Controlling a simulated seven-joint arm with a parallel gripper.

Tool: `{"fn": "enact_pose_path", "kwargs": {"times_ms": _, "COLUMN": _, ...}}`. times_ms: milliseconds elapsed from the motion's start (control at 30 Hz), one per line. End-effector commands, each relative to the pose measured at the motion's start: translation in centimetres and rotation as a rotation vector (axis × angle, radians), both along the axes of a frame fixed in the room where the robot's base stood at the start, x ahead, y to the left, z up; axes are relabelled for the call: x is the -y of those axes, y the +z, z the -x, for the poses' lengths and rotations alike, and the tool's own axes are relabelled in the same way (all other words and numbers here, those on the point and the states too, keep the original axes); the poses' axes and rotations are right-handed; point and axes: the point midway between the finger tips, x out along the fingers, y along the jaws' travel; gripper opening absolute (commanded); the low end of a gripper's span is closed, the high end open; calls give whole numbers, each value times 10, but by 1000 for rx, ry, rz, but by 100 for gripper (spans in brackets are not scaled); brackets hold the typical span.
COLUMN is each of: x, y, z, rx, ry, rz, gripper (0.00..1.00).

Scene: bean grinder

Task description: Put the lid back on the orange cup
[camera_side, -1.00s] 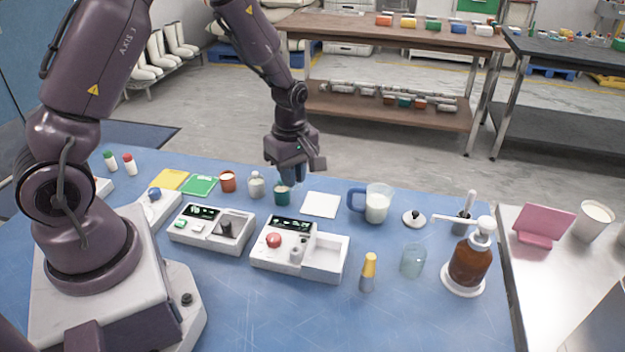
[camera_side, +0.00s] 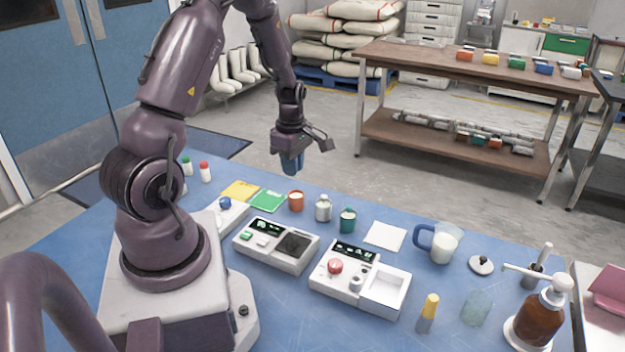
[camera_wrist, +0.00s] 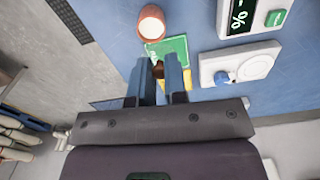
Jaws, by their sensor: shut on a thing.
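The orange cup (camera_side: 296,201) stands upright on the blue table, with a pale round top and no lid seen on it. It also shows in the wrist view (camera_wrist: 151,24), up and slightly left of my fingertips. My gripper (camera_side: 292,164) hangs in the air behind and above the orange cup, apart from it. In the wrist view its two blue fingers (camera_wrist: 160,75) are close together around a small brown thing (camera_wrist: 158,69). The fingers hide most of that thing, so I cannot tell whether it is the lid.
A green card (camera_side: 268,201) and yellow card (camera_side: 240,190) lie left of the cup. A clear jar (camera_side: 323,209) and teal cup (camera_side: 347,221) stand to its right. Control boxes (camera_side: 276,245) are in front.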

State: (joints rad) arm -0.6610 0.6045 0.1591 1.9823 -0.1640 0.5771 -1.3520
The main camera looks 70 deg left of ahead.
Motion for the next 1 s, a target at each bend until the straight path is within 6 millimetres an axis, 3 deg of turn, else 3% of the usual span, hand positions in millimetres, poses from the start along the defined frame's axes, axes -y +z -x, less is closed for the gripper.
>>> {"fn": "enact_pose_path", "kwargs": {"times_ms": 167, "x": -11, "y": 2, "z": -8, "rx": 13, "ry": 7, "rz": -3, "gripper": 0}}
{"fn": "enact_pose_path", "kwargs": {"times_ms": 700, "x": -9, "y": -45, "z": -8, "rx": 10, "ry": 4, "rz": 1, "gripper": 0}}
{"fn": "enact_pose_path", "kwargs": {"times_ms": 1000, "x": -9, "y": -59, "z": -8, "rx": 11, "ry": 5, "rz": 0, "gripper": 0}}
